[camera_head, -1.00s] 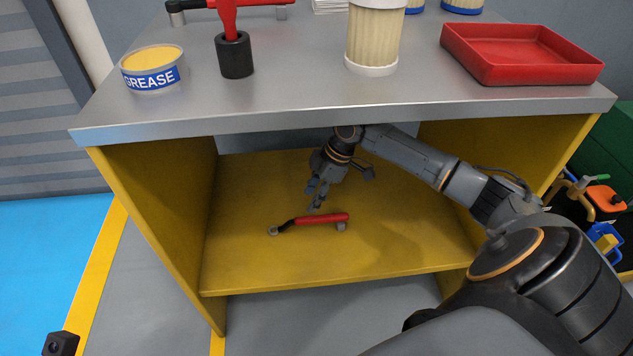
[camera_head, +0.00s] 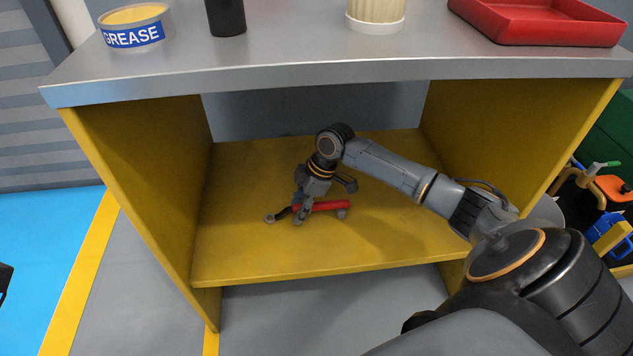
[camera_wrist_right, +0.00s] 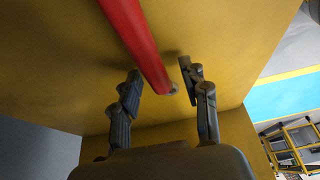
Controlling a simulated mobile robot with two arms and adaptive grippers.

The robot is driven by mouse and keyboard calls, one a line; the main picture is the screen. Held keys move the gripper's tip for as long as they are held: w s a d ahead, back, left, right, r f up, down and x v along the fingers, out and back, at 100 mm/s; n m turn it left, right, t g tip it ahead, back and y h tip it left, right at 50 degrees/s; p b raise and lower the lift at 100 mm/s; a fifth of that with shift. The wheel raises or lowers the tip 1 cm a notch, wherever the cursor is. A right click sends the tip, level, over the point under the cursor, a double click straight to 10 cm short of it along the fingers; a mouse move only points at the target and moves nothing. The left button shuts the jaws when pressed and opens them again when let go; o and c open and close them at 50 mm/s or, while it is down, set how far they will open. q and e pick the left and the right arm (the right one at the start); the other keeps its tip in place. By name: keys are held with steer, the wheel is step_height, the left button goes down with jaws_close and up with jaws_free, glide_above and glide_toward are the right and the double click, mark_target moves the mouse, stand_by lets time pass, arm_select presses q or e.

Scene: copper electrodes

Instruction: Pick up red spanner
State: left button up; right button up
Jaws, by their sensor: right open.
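The red spanner (camera_head: 328,206) lies on the yellow lower shelf (camera_head: 390,245) of the workbench, its dark head end to the left. My right gripper (camera_head: 298,218) is down at the spanner near its head end and hides part of it. In the right wrist view, the red handle (camera_wrist_right: 138,42) runs down between the two open fingers of the gripper (camera_wrist_right: 162,88). The fingers stand apart on either side, with a gap to the handle. My left gripper is not in view.
The grey bench top (camera_head: 300,50) overhangs the shelf. On it stand a grease tin (camera_head: 134,34), a black cup (camera_head: 226,16), a pale cylinder (camera_head: 376,14) and a red tray (camera_head: 540,28). Yellow side panels (camera_head: 150,180) bound the shelf.

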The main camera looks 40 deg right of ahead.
jaws_close()
steer(key=shift+r, duration=0.2)
